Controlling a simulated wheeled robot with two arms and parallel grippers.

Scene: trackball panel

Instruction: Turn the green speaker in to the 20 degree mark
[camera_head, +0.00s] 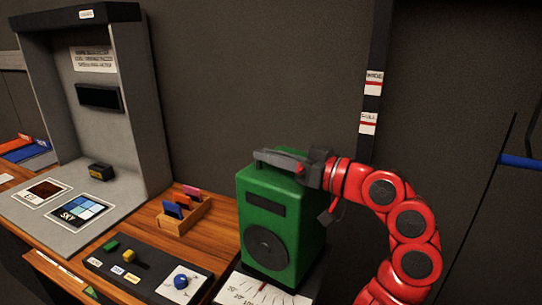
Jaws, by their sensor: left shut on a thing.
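The green speaker (278,215) stands upright on a white marked plate (262,292) at the lower middle. Its front, with a round dark cone and a dark slot, faces the lower left. The plate shows tick marks, small numbers and a short red line in front of the speaker; the numbers are hard to read. My left gripper (304,168), on the red arm, is at the right end of the dark handle (275,158) on the speaker's top and is shut on it. The fingertips are hard to separate from the handle. My right gripper is not in view.
Left of the speaker are a dark panel with a blue trackball (181,281) and a wooden rack of coloured cards (182,211). A grey booth (93,95) stands at the left. The dark wall is behind, with white labels on a post (371,100).

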